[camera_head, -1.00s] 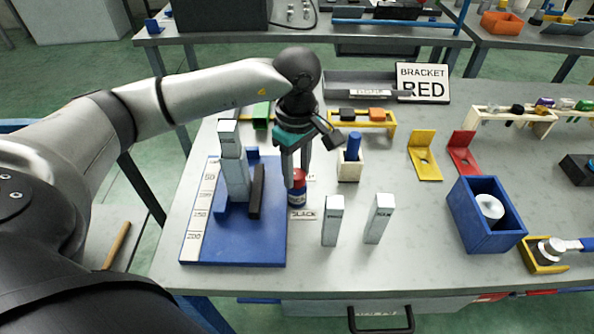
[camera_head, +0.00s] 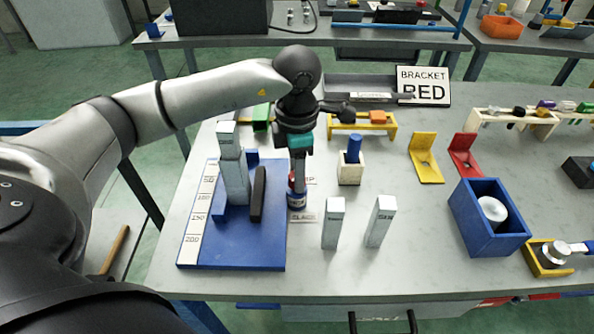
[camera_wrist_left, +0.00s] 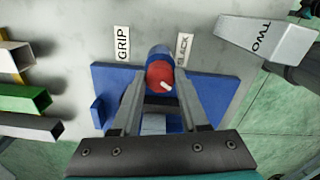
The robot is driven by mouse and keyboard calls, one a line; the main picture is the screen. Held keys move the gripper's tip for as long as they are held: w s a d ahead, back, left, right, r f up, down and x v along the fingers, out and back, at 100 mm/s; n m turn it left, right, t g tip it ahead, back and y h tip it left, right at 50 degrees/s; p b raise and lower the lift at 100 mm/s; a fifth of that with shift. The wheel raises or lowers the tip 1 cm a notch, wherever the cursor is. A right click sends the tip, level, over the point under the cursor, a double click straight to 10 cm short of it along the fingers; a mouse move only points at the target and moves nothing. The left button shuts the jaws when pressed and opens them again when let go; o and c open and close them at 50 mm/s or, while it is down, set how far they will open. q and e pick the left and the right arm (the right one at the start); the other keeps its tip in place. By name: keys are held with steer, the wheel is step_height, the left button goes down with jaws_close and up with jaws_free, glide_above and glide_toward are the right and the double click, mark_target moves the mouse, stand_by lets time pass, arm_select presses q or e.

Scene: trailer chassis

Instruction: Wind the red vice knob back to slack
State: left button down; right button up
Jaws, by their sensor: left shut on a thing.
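The red vice knob (camera_wrist_left: 159,74) sits on a blue round body (camera_head: 297,200) at the right edge of the blue vice base (camera_head: 235,250). In the left wrist view a short white mark on the knob points to the lower right. My left gripper (camera_head: 297,182) reaches down from above with its fingers on either side of the knob, shut on it. In the head view the fingers hide most of the knob. The GRIP label (camera_wrist_left: 122,43) and the SLACK label (camera_wrist_left: 184,49) lie beside the knob. My right gripper is not in view.
Two grey upright blocks (camera_head: 333,224) (camera_head: 379,222) stand right of the vice. A pale holder (camera_head: 350,172) with a blue peg is behind them. A blue box (camera_head: 484,246) and yellow and red brackets (camera_head: 425,160) (camera_head: 463,157) are farther right.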

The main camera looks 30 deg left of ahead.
arm_select(q)
steer(key=n, duration=0.6)
steer(key=shift+n, duration=0.3)
stand_by(0.4)
steer(key=shift+c, duration=2.1)
jaws_free()
step_height(320, 180, up, 15)
steer(key=p, duration=0.2)
steer(key=shift+r, duration=0.15)
